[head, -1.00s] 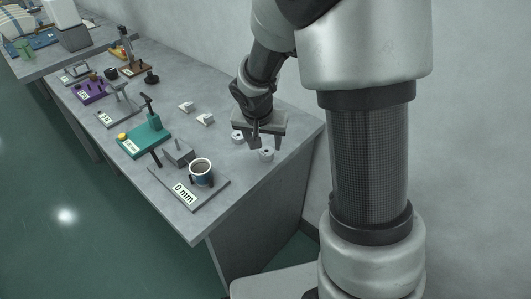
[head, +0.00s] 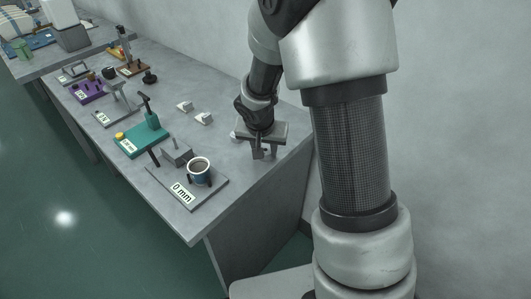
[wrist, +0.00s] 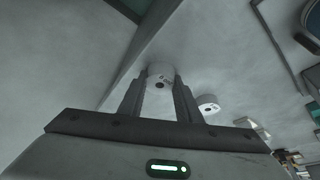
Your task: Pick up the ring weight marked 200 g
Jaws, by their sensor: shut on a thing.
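My gripper (head: 264,153) is low over the near right part of the grey table. In the wrist view its two fingers (wrist: 159,84) are shut on a pale ring weight (wrist: 160,71) with a dark centre hole. A second ring weight (wrist: 208,104) stands just outside the right finger, apart from it. In the head view this second weight (head: 234,134) is partly hidden by my gripper. The held weight is mostly hidden there. I cannot read a mark on either weight, and I cannot tell whether the held one is off the table.
The table's right edge is close by.

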